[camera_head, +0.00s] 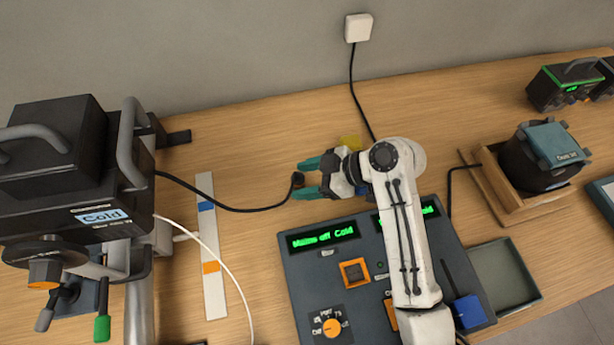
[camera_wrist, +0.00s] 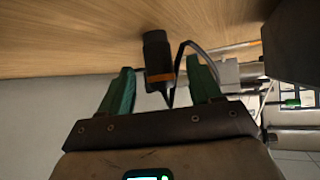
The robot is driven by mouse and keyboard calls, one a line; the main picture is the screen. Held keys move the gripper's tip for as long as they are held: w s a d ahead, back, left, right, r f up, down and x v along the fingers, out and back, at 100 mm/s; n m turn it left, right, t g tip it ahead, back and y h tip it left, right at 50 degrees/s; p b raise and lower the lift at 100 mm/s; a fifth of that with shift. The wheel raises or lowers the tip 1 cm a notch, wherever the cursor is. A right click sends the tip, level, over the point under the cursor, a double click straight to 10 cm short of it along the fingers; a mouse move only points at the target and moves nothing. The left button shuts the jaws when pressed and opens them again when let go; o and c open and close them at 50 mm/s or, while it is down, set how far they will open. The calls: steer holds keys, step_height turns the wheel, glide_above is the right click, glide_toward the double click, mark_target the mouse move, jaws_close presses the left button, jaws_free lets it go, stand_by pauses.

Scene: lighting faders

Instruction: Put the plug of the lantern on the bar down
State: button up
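The lantern (camera_head: 60,200) labelled "Cold" is a large black housing at the left of the head view. A black cable (camera_head: 220,206) runs from it over the table to a small dark plug (camera_head: 298,180). In the wrist view the plug (camera_wrist: 157,55) is black with an orange-brown band. My gripper (camera_head: 304,179) has teal fingers, which also show in the wrist view (camera_wrist: 160,72). They are apart, one on each side of the plug, with a visible gap on both sides. The plug's lower end is at or close to the wooden table; contact is unclear.
A control desk (camera_head: 300,265) reading "Mains off Cold" lies below my arm. A white strip (camera_head: 213,290) with blue and orange marks lies left of it. A black fixture (camera_head: 535,165) sits in a wooden cradle at right, near an open tray (camera_head: 505,272). The table between strip and plug is largely clear.

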steer(key=shift+r+p, duration=0.4)
steer(key=shift+r, duration=0.05)
steer(key=p+v, duration=0.5)
steer(key=v, duration=0.7)
steer(key=shift+f+p, duration=0.15)
steer(key=shift+p, duration=0.2)
